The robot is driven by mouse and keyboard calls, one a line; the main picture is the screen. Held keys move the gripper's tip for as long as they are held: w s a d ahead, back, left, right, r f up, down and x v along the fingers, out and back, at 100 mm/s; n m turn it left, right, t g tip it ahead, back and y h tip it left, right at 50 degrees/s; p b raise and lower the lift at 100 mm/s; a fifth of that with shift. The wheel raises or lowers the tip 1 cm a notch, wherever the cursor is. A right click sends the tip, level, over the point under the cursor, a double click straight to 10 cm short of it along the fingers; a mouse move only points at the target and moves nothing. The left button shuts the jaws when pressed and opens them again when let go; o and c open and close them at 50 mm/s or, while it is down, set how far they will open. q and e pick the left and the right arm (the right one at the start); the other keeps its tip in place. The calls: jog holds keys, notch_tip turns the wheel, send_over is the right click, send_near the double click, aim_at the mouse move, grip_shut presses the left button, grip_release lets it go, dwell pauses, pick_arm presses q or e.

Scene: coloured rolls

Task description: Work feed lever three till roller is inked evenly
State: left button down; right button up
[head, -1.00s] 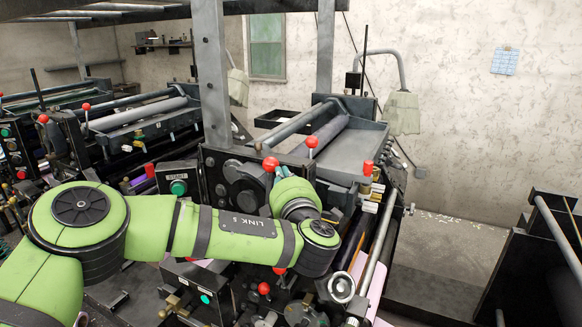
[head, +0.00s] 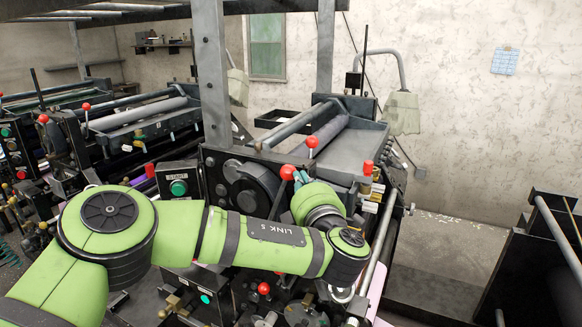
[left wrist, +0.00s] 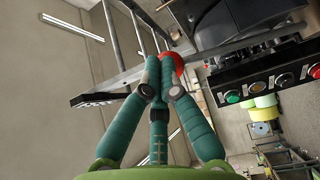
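A feed lever's red knob (head: 288,172) is at the front of the middle press, and it also shows in the left wrist view (left wrist: 179,66). I cannot read a number on it. My left gripper (head: 299,178) is at this knob; its teal fingers (left wrist: 163,75) come together around it and hide part of it. A second red-knobbed lever (head: 312,142) stands just behind, to the right. A dark purplish roller (head: 327,133) lies in the press top; I cannot tell how even its ink is. My right gripper is out of view.
A start box with a green button (head: 179,187) is left of the lever. Another red knob (head: 367,167) is to the right. Other presses (head: 130,120) stand at the left; bare floor (head: 455,250) lies right.

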pick_arm(q)
jog(key=shift+a, duration=0.1)
jog(key=w+a, duration=0.4)
jog(key=a, duration=0.5)
jog(key=shift+w+a+r, duration=0.2)
jog(key=shift+w+r, duration=0.05)
jog(key=shift+w, duration=0.1)
dwell(1.2)
jog(key=s+d, duration=0.4)
jog(key=d, duration=0.5)
jog(key=shift+s+d+f, duration=0.3)
jog(key=shift+s+d, duration=0.05)
jog(key=shift+d, duration=0.05)
dwell(0.4)
dwell(0.3)
jog(key=d, duration=0.1)
jog(key=s+d+r, duration=0.1)
jog(key=d, duration=0.1)
jog(key=s+d, duration=0.1)
jog(key=shift+s+d+r, duration=0.1)
jog(key=shift+d+r, duration=0.15)
jog(key=shift+r, duration=0.15)
